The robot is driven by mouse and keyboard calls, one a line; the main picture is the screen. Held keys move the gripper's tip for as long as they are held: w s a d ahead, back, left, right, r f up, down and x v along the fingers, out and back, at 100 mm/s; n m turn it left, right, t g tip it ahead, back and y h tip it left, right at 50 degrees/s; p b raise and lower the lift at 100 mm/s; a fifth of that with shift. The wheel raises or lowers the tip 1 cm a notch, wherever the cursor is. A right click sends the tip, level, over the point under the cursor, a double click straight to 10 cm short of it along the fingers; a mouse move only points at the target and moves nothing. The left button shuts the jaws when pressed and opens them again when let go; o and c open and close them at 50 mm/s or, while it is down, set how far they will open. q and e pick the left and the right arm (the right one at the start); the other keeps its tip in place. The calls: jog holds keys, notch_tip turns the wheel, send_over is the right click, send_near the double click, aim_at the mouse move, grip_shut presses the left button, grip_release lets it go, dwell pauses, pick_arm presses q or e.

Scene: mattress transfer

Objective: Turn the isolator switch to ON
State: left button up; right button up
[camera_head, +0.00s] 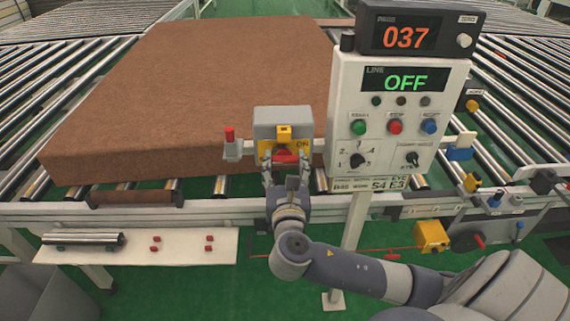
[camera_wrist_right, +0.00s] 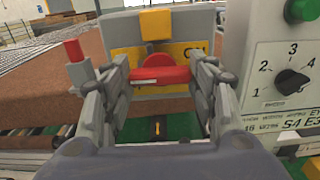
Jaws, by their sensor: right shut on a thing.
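The isolator switch is a grey box (camera_head: 283,120) with a yellow plate, standing at the conveyor's front edge left of the control panel. Its red handle (camera_head: 285,156) lies about horizontal, and the wrist view shows it closer (camera_wrist_right: 160,75). An ON label (camera_wrist_right: 195,52) is at the plate's right. My right gripper (camera_head: 284,172) is in front of the box, its fingers at both sides of the red handle and shut on it. My left gripper is not in view.
A white control panel (camera_head: 346,90) reading LINE OFF stands close to the right, with a 037 display (camera_head: 405,37) on top. A large brown mattress (camera_head: 190,80) lies on the rollers behind. A white shelf (camera_head: 200,252) with a metal roller (camera_head: 83,239) is at the lower left.

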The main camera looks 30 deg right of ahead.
jog(key=m, duration=0.7)
jog(key=shift+f+m, duration=0.1)
jog(key=shift+m, duration=0.2)
jog(key=m+b, duration=0.2)
jog(key=m, duration=0.3)
jog(key=shift+m, duration=0.3)
jog(key=shift+m+b, duration=0.6)
jog(key=shift+m, duration=1.6)
jog(key=o, duration=1.1)
jog(key=shift+c, duration=0.2)
